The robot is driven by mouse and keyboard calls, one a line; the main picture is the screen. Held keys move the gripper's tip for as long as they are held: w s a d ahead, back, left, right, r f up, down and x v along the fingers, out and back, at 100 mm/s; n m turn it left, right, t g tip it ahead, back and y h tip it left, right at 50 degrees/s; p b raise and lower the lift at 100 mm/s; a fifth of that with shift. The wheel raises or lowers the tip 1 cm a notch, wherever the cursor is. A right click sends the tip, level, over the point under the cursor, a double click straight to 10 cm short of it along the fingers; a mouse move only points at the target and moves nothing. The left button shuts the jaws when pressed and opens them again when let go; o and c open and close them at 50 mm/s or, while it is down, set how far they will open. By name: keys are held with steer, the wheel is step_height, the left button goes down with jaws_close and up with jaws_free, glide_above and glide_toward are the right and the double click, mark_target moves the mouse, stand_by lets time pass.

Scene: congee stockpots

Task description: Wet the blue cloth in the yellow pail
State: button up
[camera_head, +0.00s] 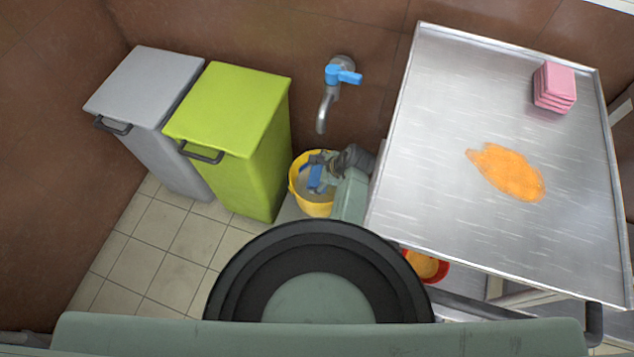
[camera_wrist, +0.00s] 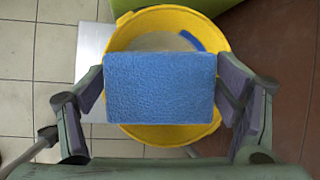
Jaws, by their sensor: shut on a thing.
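The blue cloth (camera_wrist: 160,88) is a thick, textured block in the wrist view. My gripper (camera_wrist: 162,92) is shut on it, with one finger at each side. The yellow pail (camera_wrist: 222,58) is below and around the cloth in that view, with pale grey contents showing behind the cloth. In the head view, my gripper (camera_head: 320,172) and the blue cloth (camera_head: 315,181) are at the mouth of the yellow pail (camera_head: 317,210). I cannot tell whether the cloth touches the water. The cloth hides much of the pail's inside.
A blue strip (camera_wrist: 192,40) shows inside the pail. A tap (camera_head: 323,112) is on the wall above the pail. A green bin (camera_head: 235,135) and a grey bin (camera_head: 150,120) stand left. A steel table (camera_head: 440,130) at right bears an orange spill (camera_head: 508,172) and pink sponges (camera_head: 554,86).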

mark_target(319, 165)
steer(key=w, duration=0.1)
steer(key=f+b, duration=0.1)
steer(key=w+b, duration=0.1)
steer(key=shift+w+d+f, duration=0.2)
steer(key=shift+w+f, duration=0.05)
steer(key=shift+w, duration=0.05)
steer(key=shift+w+f+b, duration=0.1)
steer(key=shift+f+b, duration=0.15)
steer(key=shift+b, duration=0.2)
step_height(319, 165, down, 12)
steer(key=b, duration=0.7)
stand_by(0.9)
step_height(319, 165, up, 12)
steer(key=p, duration=1.1)
steer(key=shift+p, duration=0.35)
step_height(319, 165, up, 3)
steer(key=shift+w+a+f+p, duration=0.1)
steer(key=shift+f+p, duration=0.1)
steer(key=shift+p, duration=0.9)
steer(key=shift+r, duration=0.2)
